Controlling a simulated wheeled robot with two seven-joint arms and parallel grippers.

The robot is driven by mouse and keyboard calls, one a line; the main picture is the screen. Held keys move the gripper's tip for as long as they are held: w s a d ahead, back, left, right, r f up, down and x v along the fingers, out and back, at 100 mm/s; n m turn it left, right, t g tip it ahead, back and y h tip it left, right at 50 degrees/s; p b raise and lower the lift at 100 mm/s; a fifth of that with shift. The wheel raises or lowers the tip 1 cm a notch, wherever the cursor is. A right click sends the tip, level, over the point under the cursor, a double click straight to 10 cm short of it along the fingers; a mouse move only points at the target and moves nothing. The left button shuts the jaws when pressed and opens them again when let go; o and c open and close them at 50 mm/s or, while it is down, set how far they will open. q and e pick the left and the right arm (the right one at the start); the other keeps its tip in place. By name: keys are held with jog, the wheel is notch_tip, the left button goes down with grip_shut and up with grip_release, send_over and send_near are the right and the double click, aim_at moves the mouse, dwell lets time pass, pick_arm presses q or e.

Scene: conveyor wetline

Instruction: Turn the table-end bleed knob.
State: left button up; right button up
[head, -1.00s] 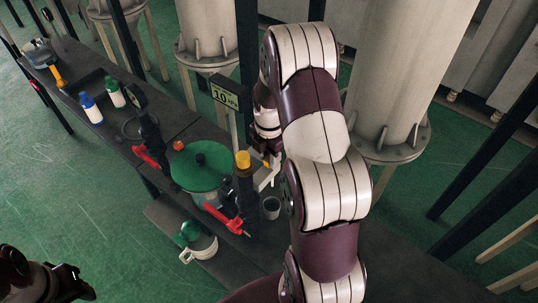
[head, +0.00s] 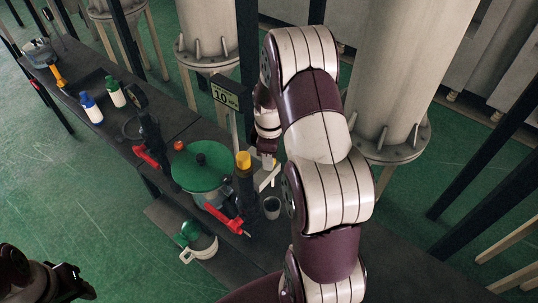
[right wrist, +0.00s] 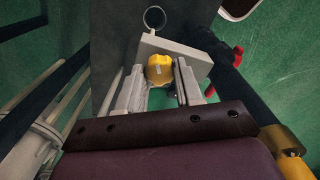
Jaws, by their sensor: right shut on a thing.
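The yellow bleed knob (right wrist: 159,70) stands on a pale grey block (right wrist: 192,54) in the right wrist view. It has a lobed rim and a pale mark on its face. My right gripper (right wrist: 160,82) is shut on the knob, with one pale finger on each side. In the head view my right gripper (head: 267,161) points down beside the table-end post and hides the knob. My left gripper (head: 68,283) is at the lower left, away from the table; its jaw opening is unclear.
Near the knob are a yellow-capped dark post (head: 243,160), a grey cup (head: 271,207), a red-handled valve (head: 224,218) and a green round lid (head: 201,166). A display (head: 226,95) stands behind. A white jug (head: 200,249) sits on the lower shelf.

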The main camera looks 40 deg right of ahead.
jog(key=m, duration=0.5)
jog(key=shift+m, duration=0.4)
dwell(0.4)
jog(key=o, duration=1)
jog(key=shift+d, duration=0.1)
jog(key=shift+o, duration=0.2)
notch_tip(320, 180, up, 13)
jog(key=shift+b, duration=0.35)
jog(key=shift+f, duration=0.1)
